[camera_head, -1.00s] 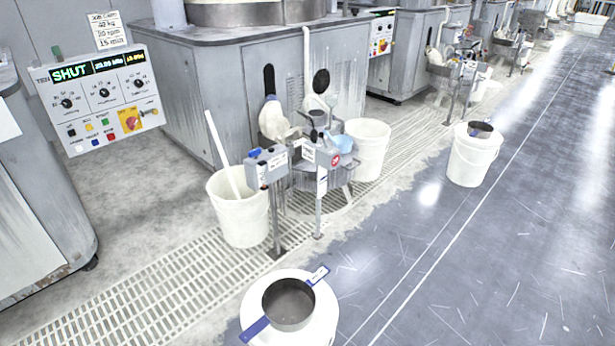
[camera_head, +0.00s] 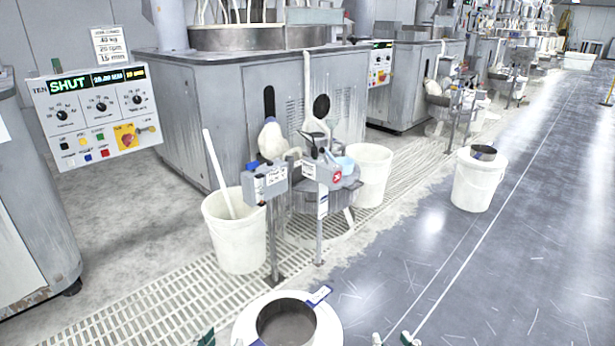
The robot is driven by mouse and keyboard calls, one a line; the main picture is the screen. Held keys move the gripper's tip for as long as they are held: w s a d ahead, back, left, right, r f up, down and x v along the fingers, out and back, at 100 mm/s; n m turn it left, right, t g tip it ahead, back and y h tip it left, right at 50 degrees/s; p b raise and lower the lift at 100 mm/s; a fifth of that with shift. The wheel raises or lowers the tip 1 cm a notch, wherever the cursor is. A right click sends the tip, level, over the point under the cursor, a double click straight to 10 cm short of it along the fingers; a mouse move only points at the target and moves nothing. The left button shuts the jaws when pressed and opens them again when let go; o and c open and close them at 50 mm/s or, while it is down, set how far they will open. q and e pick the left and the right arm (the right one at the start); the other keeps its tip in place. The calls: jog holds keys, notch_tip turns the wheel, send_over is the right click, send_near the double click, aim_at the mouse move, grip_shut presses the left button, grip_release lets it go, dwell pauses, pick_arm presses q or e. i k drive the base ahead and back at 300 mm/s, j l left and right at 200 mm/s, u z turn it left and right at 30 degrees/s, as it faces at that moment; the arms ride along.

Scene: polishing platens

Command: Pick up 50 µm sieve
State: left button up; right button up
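A round grey sieve (camera_head: 286,323) with blue handles sits on a white bucket (camera_head: 243,322) at the bottom centre, cut off by the frame edge. A label shows on its far handle, but I cannot read a mesh size. My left gripper (camera_head: 221,340) shows only as green and white fingertips at the bottom edge, left of the sieve. They are apart with nothing seen between them. My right gripper (camera_head: 392,340) shows similar separated fingertips to the right of the sieve. Neither gripper appears to touch the sieve.
Another white bucket (camera_head: 477,182) with a dark pan on top stands at right. A bucket with a pole (camera_head: 234,235) and grey control boxes on posts (camera_head: 267,184) stand ahead on the floor grating. The blue-grey aisle floor (camera_head: 500,270) at right is clear.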

aim_at(486, 152)
jog(key=i+l+z, duration=0.9)
jog(key=i+z, duration=0.4)
jog(key=i+l, duration=0.1)
jog(key=i, duration=0.85)
jog(key=i+l+z, duration=0.1)
jog(key=i, duration=0.85)
jog(key=i+l+u, duration=0.1)
jog(key=i+u, duration=0.2)
jog(key=i+l+u, duration=0.3)
jog(key=i, duration=0.25)
jog(key=i+l+u, duration=0.3)
jog(key=i+j, duration=0.1)
